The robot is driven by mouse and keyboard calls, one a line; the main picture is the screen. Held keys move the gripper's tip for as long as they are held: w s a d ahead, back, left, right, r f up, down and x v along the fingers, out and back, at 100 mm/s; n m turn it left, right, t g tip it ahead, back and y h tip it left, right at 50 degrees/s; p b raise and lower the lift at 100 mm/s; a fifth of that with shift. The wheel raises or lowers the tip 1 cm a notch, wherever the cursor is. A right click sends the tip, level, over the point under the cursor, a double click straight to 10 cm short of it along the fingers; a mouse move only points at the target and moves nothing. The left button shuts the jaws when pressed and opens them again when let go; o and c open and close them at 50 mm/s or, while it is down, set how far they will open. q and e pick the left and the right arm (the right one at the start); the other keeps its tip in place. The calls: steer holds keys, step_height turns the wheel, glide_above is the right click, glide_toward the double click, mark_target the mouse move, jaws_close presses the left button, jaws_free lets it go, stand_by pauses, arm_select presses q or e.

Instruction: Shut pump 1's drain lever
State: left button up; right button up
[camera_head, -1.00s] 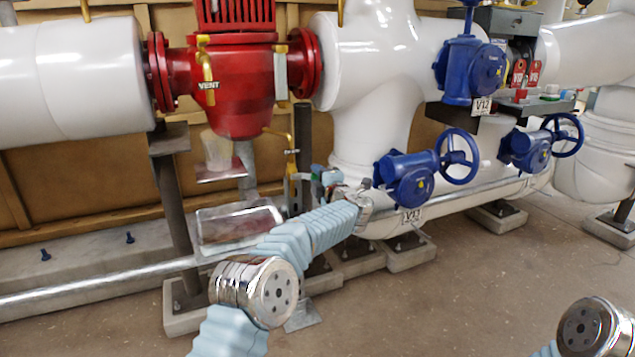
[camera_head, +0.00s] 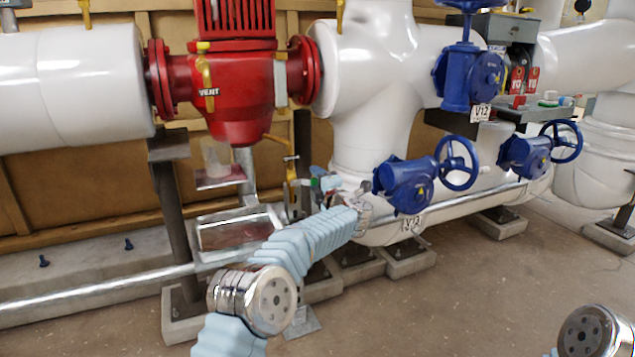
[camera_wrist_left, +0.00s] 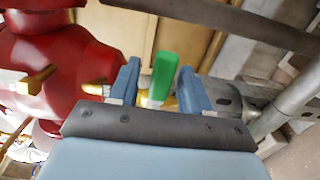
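Pump 1 is the red pump (camera_head: 232,105) at the upper left middle; part of a red body also shows at the left of the left wrist view (camera_wrist_left: 50,75). A thin yellow drain pipe (camera_head: 291,170) hangs at its lower right. In the left wrist view a green lever (camera_wrist_left: 163,72) stands between the two blue fingers of my left gripper (camera_wrist_left: 157,85). The fingers are apart, with a visible gap on the lever's left; the right finger is very close to it, and contact cannot be told. In the head view the left gripper (camera_head: 325,182) is small and partly hidden by its wrist. My right gripper is out of view.
Blue handwheel valves (camera_head: 405,183) stand just right of my left gripper. A metal tray (camera_head: 240,232) and a dark post (camera_head: 172,215) are left of my forearm. A silver rail (camera_head: 95,288) runs low at the left. The floor (camera_head: 480,290) at right is clear.

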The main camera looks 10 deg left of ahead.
arm_select(q)
steer(key=v, duration=1.3)
steer(key=shift+s+d, duration=0.25)
steer(key=shift+s, duration=0.1)
